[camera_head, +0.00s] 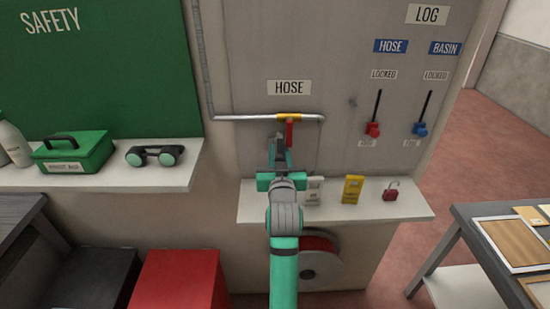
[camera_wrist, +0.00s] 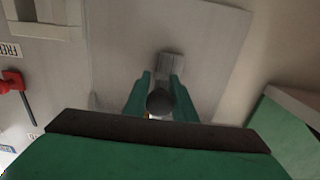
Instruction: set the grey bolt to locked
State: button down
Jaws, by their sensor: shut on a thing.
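My gripper (camera_head: 279,160) is raised to the grey wall panel, just below the yellow fitting of the hose pipe. In the wrist view my gripper (camera_wrist: 160,84) has its two green fingers on either side of a dark round knob (camera_wrist: 160,103), which I take to be the grey bolt's. A ribbed grey block (camera_wrist: 172,66) shows just past the fingertips against the panel. In the head view my gripper and arm hide most of the bolt, and I cannot read its locked or free position.
A red lever (camera_head: 289,133) hangs from the yellow fitting (camera_head: 289,116) close above my gripper. A shelf (camera_head: 415,213) with tags and a red padlock (camera_head: 391,192) is below right. Red (camera_head: 373,129) and blue (camera_head: 420,129) sliders are on the panel at right.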

jog(key=shift+r, duration=0.35)
jog(key=c, duration=1.5)
grip_release()
jog(key=shift+o, duration=0.2)
jog(key=shift+f, duration=0.1)
jog(key=shift+s, duration=0.25)
jog(key=s, duration=1)
jog(key=shift+s+a, duration=0.2)
jog(key=shift+a, duration=0.05)
jog(key=shift+f, duration=0.1)
